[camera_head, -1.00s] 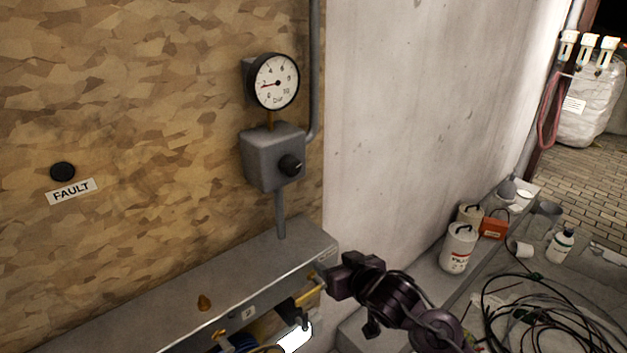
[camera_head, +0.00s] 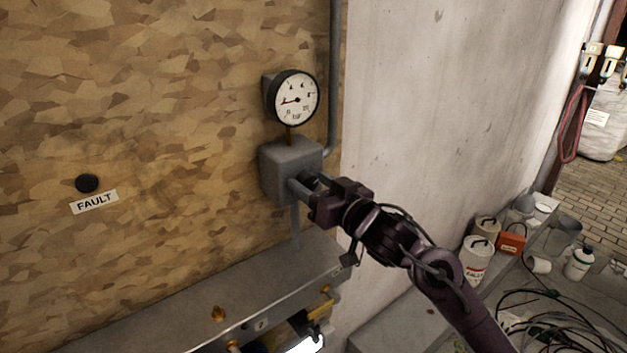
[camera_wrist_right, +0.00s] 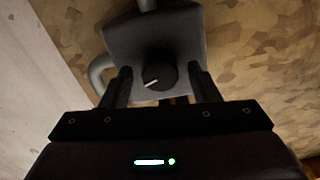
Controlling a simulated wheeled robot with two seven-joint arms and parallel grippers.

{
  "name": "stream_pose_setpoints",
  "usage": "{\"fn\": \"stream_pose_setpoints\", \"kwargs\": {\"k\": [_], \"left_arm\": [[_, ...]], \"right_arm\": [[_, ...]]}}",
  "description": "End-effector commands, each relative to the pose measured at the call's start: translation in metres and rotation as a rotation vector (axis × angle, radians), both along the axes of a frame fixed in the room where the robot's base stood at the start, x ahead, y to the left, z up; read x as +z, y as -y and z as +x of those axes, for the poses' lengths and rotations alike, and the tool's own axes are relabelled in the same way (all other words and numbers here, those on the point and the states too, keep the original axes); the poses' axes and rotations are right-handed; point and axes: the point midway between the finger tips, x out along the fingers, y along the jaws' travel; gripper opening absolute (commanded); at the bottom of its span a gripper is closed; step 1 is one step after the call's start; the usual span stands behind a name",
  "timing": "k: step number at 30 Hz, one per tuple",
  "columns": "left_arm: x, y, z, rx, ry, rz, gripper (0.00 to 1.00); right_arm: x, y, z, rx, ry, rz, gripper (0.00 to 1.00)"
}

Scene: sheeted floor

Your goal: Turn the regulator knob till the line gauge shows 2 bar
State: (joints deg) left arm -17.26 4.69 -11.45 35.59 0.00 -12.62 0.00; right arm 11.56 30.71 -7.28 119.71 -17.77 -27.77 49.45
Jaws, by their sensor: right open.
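The round white line gauge (camera_head: 296,97) sits above the grey regulator box (camera_head: 283,163) on the board wall. Its red needle points left, near the 2 mark; the exact reading is too small to tell. The black regulator knob (camera_wrist_right: 159,71) shows in the right wrist view with a white line pointing to the lower left. My right gripper (camera_wrist_right: 160,88) is open, with one finger on each side of the knob, and gaps show between fingers and knob. In the head view the gripper (camera_head: 309,188) partly hides the knob. My left gripper is not in view.
A grey metal ledge (camera_head: 270,290) runs below the regulator. A grey pipe (camera_head: 334,85) runs up beside the gauge. A round black button (camera_head: 87,183) above a FAULT label (camera_head: 94,202) is at left. Canisters (camera_head: 477,259) and loose cables (camera_head: 560,330) lie at lower right.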

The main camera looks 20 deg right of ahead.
Motion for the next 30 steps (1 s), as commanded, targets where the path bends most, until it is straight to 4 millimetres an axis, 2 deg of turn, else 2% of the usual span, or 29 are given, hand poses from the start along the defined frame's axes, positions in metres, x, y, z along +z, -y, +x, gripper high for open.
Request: {"fn": "stream_pose_setpoints", "kwargs": {"k": [8,19,23,30], "left_arm": [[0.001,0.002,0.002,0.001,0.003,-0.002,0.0],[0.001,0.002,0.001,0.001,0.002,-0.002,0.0],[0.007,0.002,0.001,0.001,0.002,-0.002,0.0],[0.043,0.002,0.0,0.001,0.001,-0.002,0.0]], "right_arm": [[-0.001,-0.001,0.003,-0.001,0.0,0.001,0.55],[-0.001,-0.001,0.003,-0.001,-0.001,0.0,0.11],[0.002,-0.001,0.003,-0.001,-0.009,0.021,0.11],[0.006,0.0,0.003,-0.002,-0.075,0.197,0.11]]}}
